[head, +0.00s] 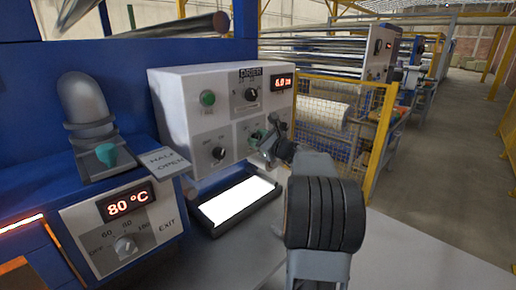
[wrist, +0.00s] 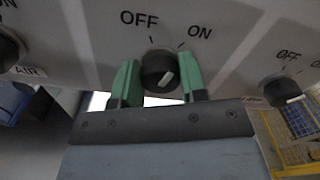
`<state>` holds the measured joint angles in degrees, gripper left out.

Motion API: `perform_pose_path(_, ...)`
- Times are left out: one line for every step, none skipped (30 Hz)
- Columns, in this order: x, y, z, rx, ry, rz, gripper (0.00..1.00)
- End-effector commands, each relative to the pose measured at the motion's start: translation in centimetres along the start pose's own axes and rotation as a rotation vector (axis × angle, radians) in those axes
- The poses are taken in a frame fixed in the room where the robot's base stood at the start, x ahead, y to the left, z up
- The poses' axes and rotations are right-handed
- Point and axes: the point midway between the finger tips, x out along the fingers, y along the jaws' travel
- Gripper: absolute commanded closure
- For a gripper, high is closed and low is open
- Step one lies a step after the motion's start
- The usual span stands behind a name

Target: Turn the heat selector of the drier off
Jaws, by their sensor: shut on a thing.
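The drier panel (head: 190,95) is a pale box with dark knobs, a green button and a red display. My gripper (head: 262,138) is at its lower right part. In the wrist view its green fingers (wrist: 159,72) stand on both sides of a round dark knob (wrist: 158,66) marked OFF at upper left and ON at upper right. The fingers are shut on this knob. Its white pointer mark slants up to the right, toward ON. The knob's name label is hidden behind my gripper. In the head view my gripper mostly covers the knob.
A knob labelled AIR (wrist: 8,50) is to the left, and another OFF/ON knob (wrist: 281,90) is to the right. A separate dial (head: 125,245) sits under an 80 °C display. A bright tray (head: 205,222) lies below the panel, and a yellow fence (head: 378,150) stands to the right.

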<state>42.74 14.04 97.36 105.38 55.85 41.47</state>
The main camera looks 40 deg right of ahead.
Motion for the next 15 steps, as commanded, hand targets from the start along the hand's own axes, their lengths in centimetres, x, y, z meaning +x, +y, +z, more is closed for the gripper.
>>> perform_pose_path(-0.01,0.36,-0.79,-0.047,-0.003,-0.002,0.84)
perform_pose_path(-0.01,0.38,-0.79,-0.076,-0.003,-0.002,0.84)
perform_pose_path(-0.01,0.38,-0.77,-0.114,-0.004,-0.002,0.84)
perform_pose_path(-0.01,0.41,-0.79,-0.143,-0.003,-0.001,0.84)
perform_pose_path(0.00,0.42,-0.78,-0.171,-0.003,-0.001,0.84)
perform_pose_path(-0.01,0.43,-0.78,-0.209,-0.003,-0.002,0.84)
perform_pose_path(-0.01,0.44,-0.78,-0.237,-0.003,-0.001,0.84)
perform_pose_path(0.00,0.44,-0.75,-0.267,-0.003,-0.001,0.84)
perform_pose_path(-0.01,0.45,-0.75,-0.303,-0.003,-0.002,0.84)
perform_pose_path(-0.01,0.45,-0.72,-0.332,-0.002,-0.002,0.84)
perform_pose_path(-0.01,0.45,-0.72,-0.360,-0.002,-0.002,0.84)
perform_pose_path(-0.01,0.45,-0.69,-0.395,-0.002,-0.002,0.84)
perform_pose_path(-0.01,0.45,-0.67,-0.423,-0.002,-0.002,0.84)
perform_pose_path(-0.01,0.46,-0.68,-0.448,-0.002,-0.001,0.84)
perform_pose_path(-0.01,0.45,-0.63,-0.481,-0.002,-0.002,0.84)
